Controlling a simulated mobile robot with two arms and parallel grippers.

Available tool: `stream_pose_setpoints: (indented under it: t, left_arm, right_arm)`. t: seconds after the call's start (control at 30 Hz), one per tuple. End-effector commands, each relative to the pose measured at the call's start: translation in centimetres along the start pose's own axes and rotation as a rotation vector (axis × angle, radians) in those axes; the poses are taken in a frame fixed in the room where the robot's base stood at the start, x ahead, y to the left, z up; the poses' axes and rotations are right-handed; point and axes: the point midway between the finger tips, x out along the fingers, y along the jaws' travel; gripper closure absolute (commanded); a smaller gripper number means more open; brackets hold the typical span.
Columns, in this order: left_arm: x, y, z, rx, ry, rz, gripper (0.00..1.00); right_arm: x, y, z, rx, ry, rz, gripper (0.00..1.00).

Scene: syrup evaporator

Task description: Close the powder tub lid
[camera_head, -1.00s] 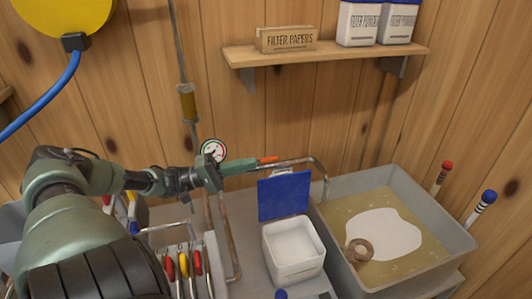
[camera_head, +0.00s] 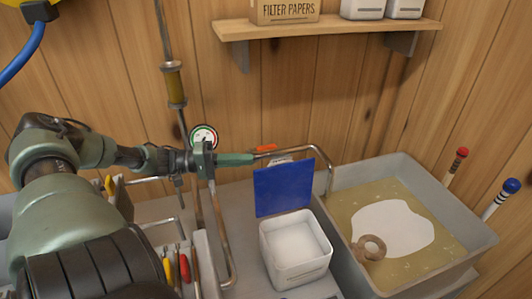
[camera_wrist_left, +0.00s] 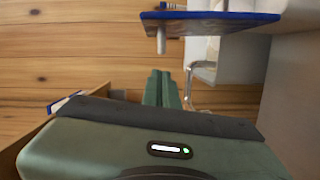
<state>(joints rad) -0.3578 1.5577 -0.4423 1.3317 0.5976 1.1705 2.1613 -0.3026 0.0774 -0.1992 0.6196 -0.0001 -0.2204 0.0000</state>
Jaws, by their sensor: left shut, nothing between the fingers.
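The powder tub (camera_head: 297,252) is a white square container with pale powder inside, on the grey counter. Its blue lid (camera_head: 284,187) stands open, upright at the tub's back edge. My left gripper (camera_head: 252,159) is shut and empty, just behind and left of the lid's top edge, pointing right. In the left wrist view, the gripper (camera_wrist_left: 161,75) shows its fingers together, and the blue lid (camera_wrist_left: 210,18) appears at the top, apart from the fingers. My right gripper is in neither view.
A grey basin (camera_head: 448,262) with tan liquid, a white patch and a ring-shaped object is right of the tub. A bent metal pipe (camera_head: 322,160) and a gauge (camera_head: 203,136) are near the gripper. A shelf (camera_head: 330,28) holds a filter papers box and white tubs above.

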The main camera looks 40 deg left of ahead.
Motion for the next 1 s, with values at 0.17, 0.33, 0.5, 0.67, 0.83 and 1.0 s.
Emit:
stream_pose_setpoints:
  t: [0.17,0.33,0.5,0.67,0.83,1.0]
  left_arm:
    - [3.6,-0.2,0.1,0.001,0.0,0.008,1.0]
    - [5.7,0.0,0.0,0.001,0.001,0.006,1.0]
    - [6.6,0.0,0.0,0.001,0.001,0.001,1.0]
    - [6.7,0.0,0.0,0.0,0.001,0.001,1.0]
    - [6.7,0.0,0.0,0.0,0.0,0.001,1.0]
    - [6.7,0.4,0.1,0.014,0.0,-0.003,1.0]
  right_arm:
    - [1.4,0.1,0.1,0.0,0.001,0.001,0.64]
    - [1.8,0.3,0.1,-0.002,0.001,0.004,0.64]
    - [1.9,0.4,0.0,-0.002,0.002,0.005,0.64]
    - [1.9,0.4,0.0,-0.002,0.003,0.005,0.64]
    - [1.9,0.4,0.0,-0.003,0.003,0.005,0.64]
    - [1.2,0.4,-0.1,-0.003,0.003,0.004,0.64]
